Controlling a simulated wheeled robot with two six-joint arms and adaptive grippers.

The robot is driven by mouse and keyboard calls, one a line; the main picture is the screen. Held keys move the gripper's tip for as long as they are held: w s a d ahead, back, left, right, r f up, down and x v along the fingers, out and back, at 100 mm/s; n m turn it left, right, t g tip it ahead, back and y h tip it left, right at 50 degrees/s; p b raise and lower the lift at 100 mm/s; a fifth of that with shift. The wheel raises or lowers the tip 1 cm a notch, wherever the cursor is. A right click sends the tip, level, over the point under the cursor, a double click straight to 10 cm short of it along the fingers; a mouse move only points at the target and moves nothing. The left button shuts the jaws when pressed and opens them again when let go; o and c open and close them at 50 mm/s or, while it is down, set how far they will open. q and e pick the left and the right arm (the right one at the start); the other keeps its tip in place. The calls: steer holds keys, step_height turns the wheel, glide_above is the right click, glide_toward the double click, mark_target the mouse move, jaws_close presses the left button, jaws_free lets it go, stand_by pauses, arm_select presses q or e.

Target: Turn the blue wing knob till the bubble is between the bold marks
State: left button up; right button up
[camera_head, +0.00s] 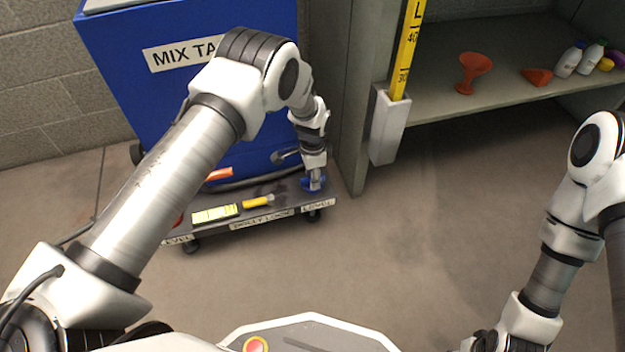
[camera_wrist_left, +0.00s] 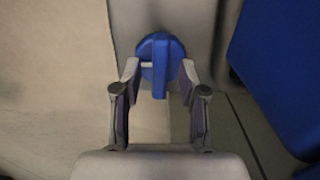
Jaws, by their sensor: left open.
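The blue wing knob (camera_head: 319,184) is at the right end of the low dolly under the blue tank. In the left wrist view the knob (camera_wrist_left: 160,58) is a round blue cap with a raised wing. My left gripper (camera_wrist_left: 161,72) is open, with one finger on each side of the knob; I cannot tell if they touch it. In the head view my left gripper (camera_head: 313,178) partly covers the knob. A yellow-green marked strip (camera_head: 214,213), perhaps the level vial, lies on the dolly; its bubble and bold marks are too small to make out.
The blue tank (camera_head: 130,70) stands on the dolly (camera_head: 270,215), which has a yellow handle (camera_head: 258,202) and a hose. My right gripper (camera_head: 485,341) is low at the bottom edge. The floor ahead is clear.

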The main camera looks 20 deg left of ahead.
arm_select(q)
jaws_close()
steer(key=shift+r+n+p, duration=0.15)
steer(key=shift+n+p, duration=0.15)
steer(key=shift+n+p, duration=0.75)
steer(key=shift+n, duration=0.45)
steer(key=n+p, duration=0.1)
steer(key=n, duration=0.1)
steer(key=shift+n, duration=0.4)
steer(key=n, duration=0.5)
steer(key=shift+p, duration=0.35)
steer(key=n, duration=0.7)
